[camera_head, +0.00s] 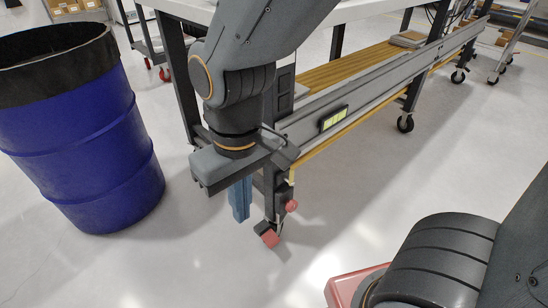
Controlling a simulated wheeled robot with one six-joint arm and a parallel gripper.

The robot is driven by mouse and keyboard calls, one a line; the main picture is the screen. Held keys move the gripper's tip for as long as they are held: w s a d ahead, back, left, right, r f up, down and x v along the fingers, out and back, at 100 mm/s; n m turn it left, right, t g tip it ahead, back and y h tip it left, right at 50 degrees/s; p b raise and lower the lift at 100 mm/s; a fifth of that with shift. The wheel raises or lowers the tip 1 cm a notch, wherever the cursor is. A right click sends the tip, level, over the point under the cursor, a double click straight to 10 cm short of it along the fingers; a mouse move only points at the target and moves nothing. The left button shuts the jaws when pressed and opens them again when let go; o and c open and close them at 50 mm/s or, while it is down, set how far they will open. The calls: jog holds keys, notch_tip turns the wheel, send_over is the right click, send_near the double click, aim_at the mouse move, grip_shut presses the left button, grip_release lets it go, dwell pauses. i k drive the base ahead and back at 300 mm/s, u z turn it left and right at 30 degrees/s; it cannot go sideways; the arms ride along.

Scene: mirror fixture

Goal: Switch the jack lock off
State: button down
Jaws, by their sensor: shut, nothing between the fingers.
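The jack lock appears to be the fitting at the foot of the near table leg. It has a red pedal-like block (269,238) low near the floor and a red round knob (291,206) a little above it to the right. I cannot tell its lock position. My gripper (240,214) points down, its blue fingers shut and empty. In the picture the fingers are left of the leg and slightly above the red block, apparently apart from it. The gripper body covers part of the leg; depth between fingers and leg is unclear.
A blue barrel (85,140) with a black rim stands at the left. The table's long grey rail (380,92) runs to the upper right, with a caster (405,124) under it. Part of my own body fills the lower right. The floor in front is clear.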

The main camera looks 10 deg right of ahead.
aim_at(290, 180)
jog(key=z, duration=1.45)
jog(key=k, duration=0.55)
jog(key=u, duration=1.25)
